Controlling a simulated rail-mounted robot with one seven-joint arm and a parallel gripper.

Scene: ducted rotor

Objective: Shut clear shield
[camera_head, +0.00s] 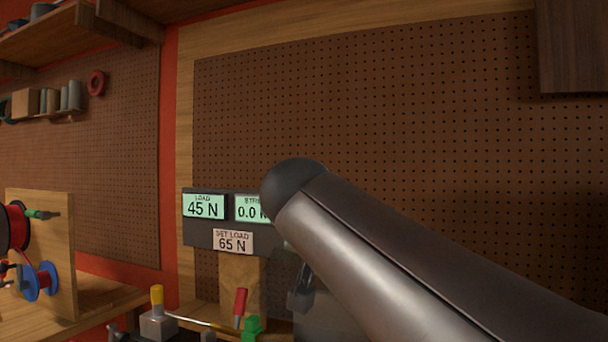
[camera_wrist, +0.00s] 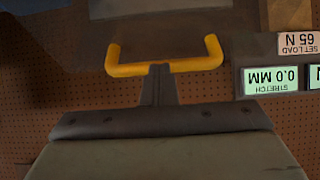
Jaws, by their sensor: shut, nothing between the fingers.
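A yellow U-shaped handle (camera_wrist: 208,60) spans the middle of the wrist view, with its ends bent toward the top of the picture. My gripper (camera_wrist: 159,70) is shut and empty, with its fingertips overlapping the middle of the handle's bar. I cannot tell whether they touch it. A pale, see-through panel at the top edge of the wrist view (camera_wrist: 130,8) may be the clear shield. In the head view a greyish panel (camera_head: 335,325) shows low beside my arm. My arm hides much of that area, and the handle is not visible there.
A display unit (camera_head: 195,238) reads load 45 N and set load 65 N; in the wrist view its stretch screen (camera_wrist: 283,80) reads 0.0 mm, upside down. Red-handled (camera_head: 240,302) and yellow-handled (camera_head: 157,297) parts stand on the bench. Spools (camera_head: 40,282) are at left. Pegboard (camera_head: 430,130) lies behind.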

